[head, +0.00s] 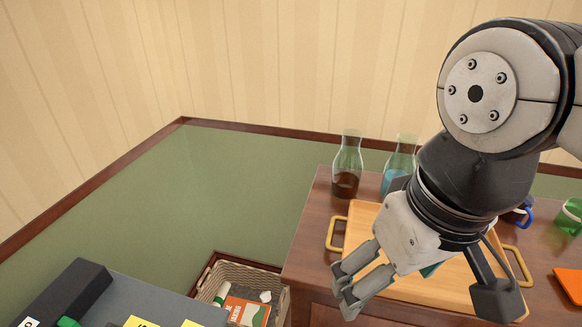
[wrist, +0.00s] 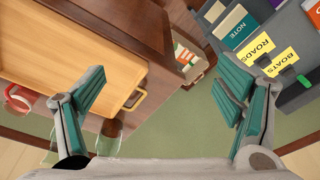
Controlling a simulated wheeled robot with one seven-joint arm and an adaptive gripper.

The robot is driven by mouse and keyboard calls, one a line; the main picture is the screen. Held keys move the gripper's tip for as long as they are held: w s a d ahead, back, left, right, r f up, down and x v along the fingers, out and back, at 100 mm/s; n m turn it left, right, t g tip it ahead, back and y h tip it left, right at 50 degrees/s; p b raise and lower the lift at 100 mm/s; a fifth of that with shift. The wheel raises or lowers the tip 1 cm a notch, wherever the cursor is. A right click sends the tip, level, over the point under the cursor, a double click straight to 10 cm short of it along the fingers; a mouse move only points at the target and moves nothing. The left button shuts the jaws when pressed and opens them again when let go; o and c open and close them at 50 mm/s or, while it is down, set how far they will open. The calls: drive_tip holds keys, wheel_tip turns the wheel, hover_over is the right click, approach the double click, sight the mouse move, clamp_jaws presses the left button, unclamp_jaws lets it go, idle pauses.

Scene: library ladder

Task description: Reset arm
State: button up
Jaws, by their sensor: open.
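My gripper (head: 348,285) is open and empty in the head view, held above the left front part of a wooden tray. In the wrist view its two teal-padded fingers (wrist: 165,98) are spread wide with nothing between them. My arm comes in from the right side of the head view and hides part of the tray and the cabinet top.
The wooden tray (head: 362,226) with yellow handles sits on a brown cabinet (head: 305,262). Two glass bottles (head: 347,165) (head: 398,160) stand behind it. A blue mug (head: 522,213), a green cup (head: 570,216) and an orange item (head: 569,284) are right. A wicker basket (head: 280,306) and grey bin (head: 150,300) are left.

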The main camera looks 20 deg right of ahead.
wheel_tip(320, 180, up, 12)
drive_tip(key=t+p, duration=0.2)
drive_tip(key=p, duration=0.8)
drive_tip(key=shift+d, duration=0.2)
